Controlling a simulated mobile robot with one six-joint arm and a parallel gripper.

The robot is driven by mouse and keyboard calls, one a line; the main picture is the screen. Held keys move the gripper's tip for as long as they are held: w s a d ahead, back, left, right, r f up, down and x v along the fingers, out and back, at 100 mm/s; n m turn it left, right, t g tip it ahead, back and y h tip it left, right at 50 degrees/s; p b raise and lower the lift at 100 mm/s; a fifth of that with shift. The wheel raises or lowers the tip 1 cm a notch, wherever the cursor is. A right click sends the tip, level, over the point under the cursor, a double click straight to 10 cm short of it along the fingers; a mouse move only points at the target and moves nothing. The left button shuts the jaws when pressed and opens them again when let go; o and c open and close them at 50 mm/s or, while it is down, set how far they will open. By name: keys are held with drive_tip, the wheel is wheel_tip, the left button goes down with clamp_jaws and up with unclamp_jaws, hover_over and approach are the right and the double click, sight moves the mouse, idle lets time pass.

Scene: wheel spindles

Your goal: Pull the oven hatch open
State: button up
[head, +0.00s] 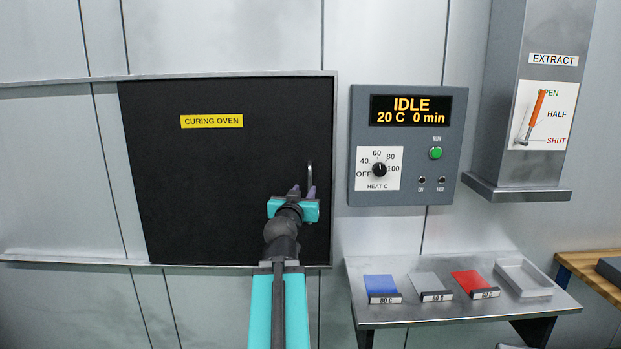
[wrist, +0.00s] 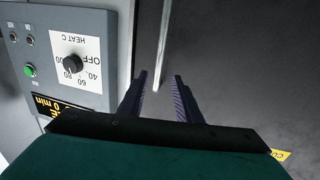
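The oven hatch (head: 215,180) is a dark panel with a yellow "CURING OVEN" label (head: 211,121). Its right edge looks flush with the metal frame, so it appears shut. A slim upright metal handle (head: 310,175) stands near its right edge and shows in the wrist view as a pale bar (wrist: 162,45). My gripper (head: 302,191) is at the lower part of the handle. In the wrist view my gripper (wrist: 160,84) has its two fingers apart, with the bar's end showing between them. Gaps show on both sides of the bar; I cannot tell how deep it sits.
A grey control box (head: 408,190) reading "IDLE 20 C 0 min" is right of the hatch. An extract duct (head: 535,60) with an orange lever (head: 537,115) is farther right. Below is a metal shelf (head: 440,315) with blue, grey and red pieces and a tray (head: 524,278).

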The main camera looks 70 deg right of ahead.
sight(309, 184)
drive_tip(key=shift+w+d+r+p, duration=0.15)
drive_tip(key=shift+d+p, duration=0.2)
drive_tip(key=shift+p, duration=0.7)
drive_tip(key=shift+w+d+f+p, duration=0.1)
drive_tip(key=shift+w+d+p, duration=0.2)
drive_tip(key=shift+d, duration=1)
drive_tip(key=shift+w+d+f+p, duration=0.1)
drive_tip(key=shift+d+p, duration=0.35)
drive_tip(key=shift+d, duration=0.8)
drive_tip(key=shift+w+d+f+p, duration=0.1)
drive_tip(key=shift+w+d+p, duration=0.2)
drive_tip(key=shift+d, duration=1)
drive_tip(key=shift+s, duration=0.1)
clamp_jaws()
